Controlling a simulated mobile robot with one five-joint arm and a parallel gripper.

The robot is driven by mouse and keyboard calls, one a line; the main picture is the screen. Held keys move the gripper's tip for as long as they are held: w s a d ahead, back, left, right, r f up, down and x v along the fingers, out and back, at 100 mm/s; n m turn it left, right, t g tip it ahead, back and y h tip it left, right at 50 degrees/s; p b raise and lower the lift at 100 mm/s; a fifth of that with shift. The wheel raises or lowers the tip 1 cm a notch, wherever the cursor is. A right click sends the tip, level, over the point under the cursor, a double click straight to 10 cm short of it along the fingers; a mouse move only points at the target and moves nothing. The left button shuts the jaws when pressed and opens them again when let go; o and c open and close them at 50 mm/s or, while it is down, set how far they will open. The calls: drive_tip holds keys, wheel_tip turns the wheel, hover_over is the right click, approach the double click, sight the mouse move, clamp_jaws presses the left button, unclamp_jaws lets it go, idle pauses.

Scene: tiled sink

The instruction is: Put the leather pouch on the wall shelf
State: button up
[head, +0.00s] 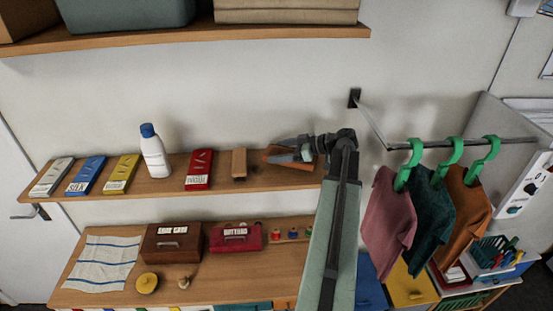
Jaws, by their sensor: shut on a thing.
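The leather pouch (277,161) is brown and sits at the right end of the middle wall shelf (218,181). My gripper (305,151) is shut on it, coming in from the right, and hides part of it. The pouch is over the shelf board; I cannot tell whether it touches the board or hangs just above it.
On the shelf, left of the pouch, stand a brown block (239,163), a red packet (199,169), a white bottle (154,152) and several flat packets. Cloths (388,217) hang on a rail at right. A lower counter (215,280) holds boxes.

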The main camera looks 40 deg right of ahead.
wheel_tip(320, 180, down, 2)
drive_tip(key=shift+f+b, duration=0.15)
drive_tip(key=shift+b, duration=0.25)
drive_tip(key=shift+s+a+r, duration=0.2)
drive_tip(key=shift+r, duration=0.2)
drive_tip(key=shift+w+f, duration=0.25)
drive_tip(key=o, duration=1.7)
drive_tip(key=shift+o, duration=0.5)
drive_tip(key=shift+s, duration=0.15)
drive_tip(key=shift+r, duration=0.15)
